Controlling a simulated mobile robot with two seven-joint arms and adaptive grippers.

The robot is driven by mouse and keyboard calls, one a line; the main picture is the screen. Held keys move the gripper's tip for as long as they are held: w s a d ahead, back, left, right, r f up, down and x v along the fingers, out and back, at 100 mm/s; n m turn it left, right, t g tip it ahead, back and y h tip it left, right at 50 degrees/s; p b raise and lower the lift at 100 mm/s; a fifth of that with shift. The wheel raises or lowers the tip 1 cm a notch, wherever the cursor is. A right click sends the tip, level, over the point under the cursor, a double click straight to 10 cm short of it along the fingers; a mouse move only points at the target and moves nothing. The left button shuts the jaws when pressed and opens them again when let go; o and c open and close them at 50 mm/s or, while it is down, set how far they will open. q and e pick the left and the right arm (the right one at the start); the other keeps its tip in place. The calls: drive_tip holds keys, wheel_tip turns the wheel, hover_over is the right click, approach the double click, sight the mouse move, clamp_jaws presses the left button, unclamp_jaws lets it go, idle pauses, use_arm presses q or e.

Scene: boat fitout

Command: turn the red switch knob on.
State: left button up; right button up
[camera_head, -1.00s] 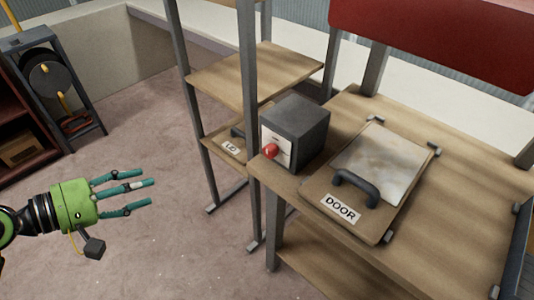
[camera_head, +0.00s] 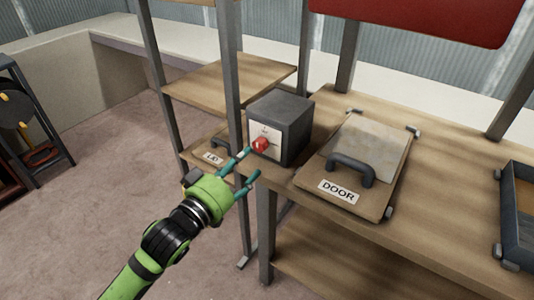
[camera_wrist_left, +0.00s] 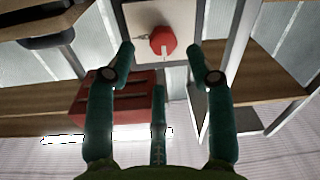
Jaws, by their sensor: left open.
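The red switch knob (camera_head: 259,145) sits on the pale front plate of a dark grey box (camera_head: 285,115) on the wooden bench. My left gripper (camera_head: 245,168) is in front of the box, its green-teal fingers spread towards the knob. One fingertip appears close to the knob in the head view; I cannot tell whether it touches. In the left wrist view the red knob (camera_wrist_left: 163,41) shows beyond the open fingers (camera_wrist_left: 160,62), between the two upper fingertips. Nothing is held. My right gripper is not in view.
A door panel (camera_head: 357,170) with a black handle and a DOOR label lies on the bench right of the box. A grey shelf post (camera_head: 231,85) stands left of the box. A lid (camera_head: 213,158) lies on a lower shelf. A dark tray (camera_head: 515,215) is at the right.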

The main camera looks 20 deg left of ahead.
sight(258, 150)
use_arm(q)
drive_tip(key=x, duration=0.6)
drive_tip(key=shift+w, duration=0.25)
drive_tip(key=shift+f, duration=0.1)
clamp_jaws()
